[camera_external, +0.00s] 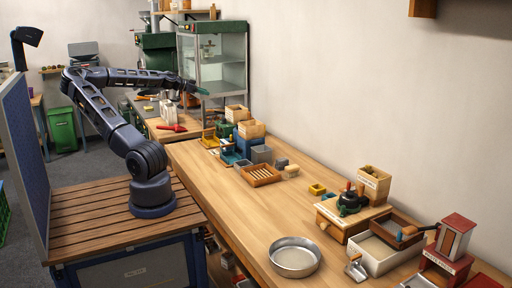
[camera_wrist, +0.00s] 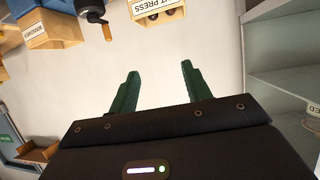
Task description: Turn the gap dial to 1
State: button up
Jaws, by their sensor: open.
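My gripper (camera_external: 203,91) is at the end of the arm, which reaches out to the right at the far end of the room, in front of the glass-fronted green cabinet (camera_external: 222,62). In the wrist view my gripper (camera_wrist: 158,70) has its two green fingers wide apart with nothing between them, only pale wall behind. The gap dial cannot be made out in either view. A small hand-cranked mill (camera_external: 351,201) stands on a wooden box on the right part of the bench. It is far from my gripper, and its details are too small to read.
The long wooden bench (camera_external: 215,183) holds a round metal pan (camera_external: 295,257), a slatted wooden tray (camera_external: 261,175), a wooden-framed box (camera_external: 372,255) and a red-topped device (camera_external: 455,238). Its middle is mostly clear. A box labelled with "PRESS" (camera_wrist: 158,10) shows at the wrist view's top.

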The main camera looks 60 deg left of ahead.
send_near(224, 121)
jog(key=shift+w+a+r+x, duration=0.15)
jog(key=shift+a+x, duration=0.1)
jog(key=shift+x, duration=1.15)
jog(key=shift+a+r+x, duration=0.1)
jog(key=shift+a+x, duration=0.15)
jog(key=shift+x, duration=1.15)
jog(key=shift+w+a+r+x, duration=0.1)
jog(key=shift+a+r+x, duration=0.1)
jog(key=shift+x, duration=1.25)
jog(key=c, duration=1)
